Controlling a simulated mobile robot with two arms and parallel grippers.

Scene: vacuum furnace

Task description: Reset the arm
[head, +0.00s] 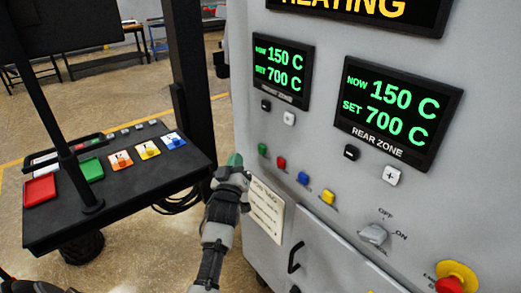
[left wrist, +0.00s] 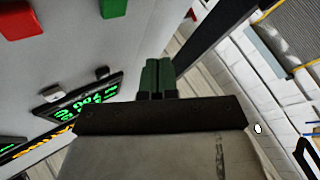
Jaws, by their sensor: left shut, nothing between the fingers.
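My left gripper (head: 235,160) is in front of the lower left part of the grey furnace panel (head: 335,160), at the left end of the row of coloured buttons. Its green fingertips are together with nothing between them. The left wrist view also shows the two green fingers (left wrist: 157,76) side by side and empty. I see no contact with the panel. My right gripper is in neither view.
A dark side table (head: 120,215) with coloured trays stands at left, beside a black post (head: 190,80). The panel carries two displays reading 150 C now and 700 C set, a grey OFF/ON knob (head: 373,234) and a red-and-yellow stop button (head: 455,277).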

